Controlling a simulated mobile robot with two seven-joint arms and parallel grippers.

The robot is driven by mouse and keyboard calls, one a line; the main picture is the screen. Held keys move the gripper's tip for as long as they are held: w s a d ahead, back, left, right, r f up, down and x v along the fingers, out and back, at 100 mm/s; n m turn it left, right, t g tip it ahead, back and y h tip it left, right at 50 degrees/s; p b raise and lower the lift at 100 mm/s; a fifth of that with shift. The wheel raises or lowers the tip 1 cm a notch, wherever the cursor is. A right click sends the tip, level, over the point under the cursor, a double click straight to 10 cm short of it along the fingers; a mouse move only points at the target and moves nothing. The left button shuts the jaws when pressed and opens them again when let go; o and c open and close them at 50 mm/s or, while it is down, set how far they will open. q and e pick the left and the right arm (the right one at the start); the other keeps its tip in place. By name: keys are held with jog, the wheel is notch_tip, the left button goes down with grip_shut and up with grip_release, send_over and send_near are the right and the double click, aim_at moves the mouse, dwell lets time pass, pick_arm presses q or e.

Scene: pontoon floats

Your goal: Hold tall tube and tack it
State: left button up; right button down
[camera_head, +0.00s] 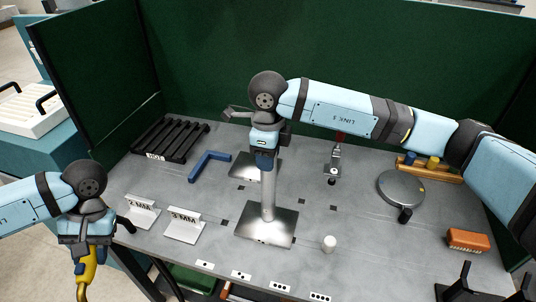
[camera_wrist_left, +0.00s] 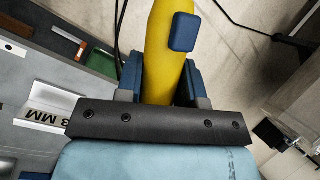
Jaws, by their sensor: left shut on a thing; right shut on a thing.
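The tall tube (camera_head: 267,196) is grey and stands upright on a square metal plate (camera_head: 254,236) in the middle of the table. My right gripper (camera_head: 264,160) comes down from above and is shut on the tube's top end. My left gripper (camera_head: 88,246) is off the table's left front edge, well away from the tube. It is shut on a yellow torch (camera_head: 86,276) whose curved end points down. In the left wrist view, the torch (camera_wrist_left: 158,60) with a blue block on it sits between the dark blue fingers. The torch tip is hidden there.
A second plate (camera_head: 247,166) lies behind. Signs reading 2 MM (camera_head: 143,212) and 3 MM (camera_head: 185,226) stand at left, near a black rack (camera_head: 170,140) and blue angle (camera_head: 208,166). A round grey disc (camera_head: 401,187) and orange block (camera_head: 468,240) are right. Green walls close the back.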

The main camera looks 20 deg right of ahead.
pick_arm(q)
jog(key=shift+f, duration=0.15)
pick_arm(e)
jog(key=shift+f, duration=0.15)
jog(key=c, duration=0.9)
grip_release()
jog(key=shift+o, duration=0.2)
jog(key=c, duration=0.7)
pick_arm(q)
jog(key=d+n+t+h, duration=0.7)
jog(key=d+n+t, duration=0.2)
jog(key=d, duration=1.4)
jog(key=shift+w+n+h, duration=0.3)
jog(key=shift+w+n, duration=0.15)
jog(key=shift+n, duration=0.85)
